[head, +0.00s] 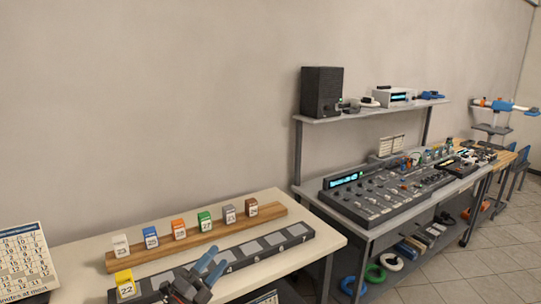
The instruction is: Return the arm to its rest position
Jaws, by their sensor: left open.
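My left gripper (210,265) shows at the bottom of the head view, over the front part of the pale table (262,203). Its two blue-tipped fingers are apart, and I see nothing between them. It is in front of a dark rail with grey square pads (296,230) and hides part of it. A yellow block marked 22 (125,284) stands at the rail's left end, left of the gripper and apart from it. My right gripper is not in view.
Behind the rail, a wooden strip (268,213) holds several coloured, labelled blocks. A number board (23,262) stands at the far left. To the right, a grey desk carries a mixing console (385,196); a black speaker (322,92) stands on the shelf above.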

